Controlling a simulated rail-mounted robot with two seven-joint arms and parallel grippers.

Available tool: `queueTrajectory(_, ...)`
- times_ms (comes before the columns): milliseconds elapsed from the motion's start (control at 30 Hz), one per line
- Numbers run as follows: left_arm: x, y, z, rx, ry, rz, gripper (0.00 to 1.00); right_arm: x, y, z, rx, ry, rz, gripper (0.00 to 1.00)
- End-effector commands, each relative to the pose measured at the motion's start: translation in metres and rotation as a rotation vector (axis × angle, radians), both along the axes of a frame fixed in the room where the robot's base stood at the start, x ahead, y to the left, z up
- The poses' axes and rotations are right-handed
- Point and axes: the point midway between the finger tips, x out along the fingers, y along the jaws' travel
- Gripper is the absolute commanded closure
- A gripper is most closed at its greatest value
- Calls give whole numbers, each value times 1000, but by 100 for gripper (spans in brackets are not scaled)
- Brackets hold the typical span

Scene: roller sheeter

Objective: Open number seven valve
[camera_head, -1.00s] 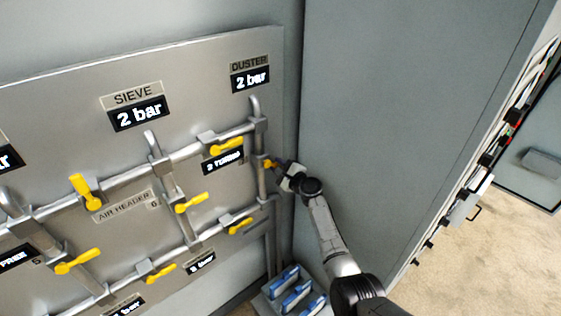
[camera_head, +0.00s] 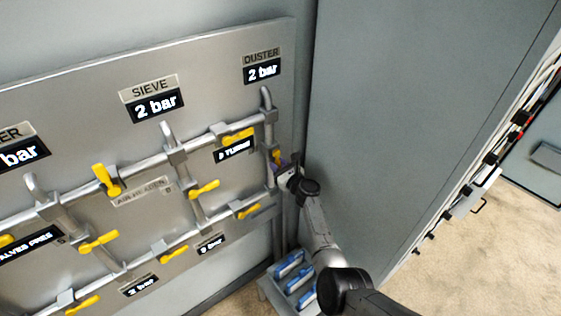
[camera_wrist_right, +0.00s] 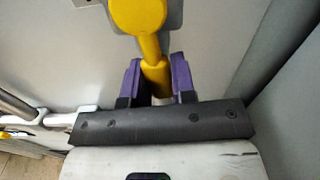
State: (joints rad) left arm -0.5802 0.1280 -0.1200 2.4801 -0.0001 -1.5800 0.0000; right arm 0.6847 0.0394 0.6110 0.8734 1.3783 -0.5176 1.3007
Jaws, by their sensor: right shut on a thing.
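A yellow valve handle (camera_head: 277,156) sits on the rightmost upright pipe, below the DUSTER sign (camera_head: 262,56). I cannot read a number on this valve. My right gripper (camera_head: 283,164) is at this handle, with its arm coming up from the lower right. In the right wrist view the yellow handle (camera_wrist_right: 140,14) has a wide round head and a narrower stem. The purple fingers of my right gripper (camera_wrist_right: 157,77) are shut on the stem. In the head view the handle looks roughly upright, partly hidden by the gripper. My left gripper is not in view.
Several other yellow handles, such as one on the upper pipe (camera_head: 238,136), sit on the grey panel. The SIEVE and DUSTER displays read 2 bar. A tall grey cabinet wall (camera_head: 410,110) stands close right of my gripper. A bin with blue items (camera_head: 290,265) stands below.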

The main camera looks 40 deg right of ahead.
Motion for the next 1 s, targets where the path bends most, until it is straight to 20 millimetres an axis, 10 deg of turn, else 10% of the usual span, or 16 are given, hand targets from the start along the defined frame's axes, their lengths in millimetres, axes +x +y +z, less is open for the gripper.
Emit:
queueTrajectory(833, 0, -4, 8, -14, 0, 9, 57, 0, 7, 0, 118, 1, 1, 100)
queueTrajectory(867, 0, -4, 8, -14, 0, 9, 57, 0, 7, 0, 118, 1, 1, 72)
queueTrajectory(1000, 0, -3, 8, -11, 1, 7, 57, 0, 7, 0, 115, 2, 1, 59)
